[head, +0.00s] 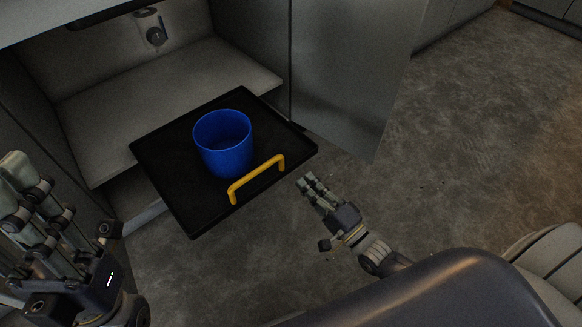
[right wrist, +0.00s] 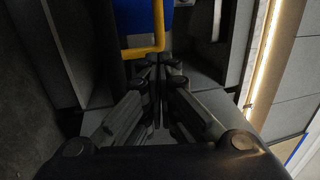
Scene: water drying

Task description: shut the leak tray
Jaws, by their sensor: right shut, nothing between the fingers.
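The leak tray (head: 165,160) is a flat black tray pulled out of the open cabinet, with a blue bucket (head: 222,145) standing upright on it. Its yellow handle (head: 256,172) is at the front edge. My right gripper (head: 307,182) is shut and empty, just right of the handle in the head view and apart from it there. In the right wrist view, its closed fingertips (right wrist: 159,58) appear close to the handle (right wrist: 145,50); contact cannot be told. My left gripper (head: 18,190) is at the lower left, away from the tray; its finger opening is unclear.
The cabinet's pale shelf (head: 175,80) lies behind the tray. A grey cabinet door (head: 345,80) stands open to the right of the tray. The grey floor (head: 470,130) is clear on the right.

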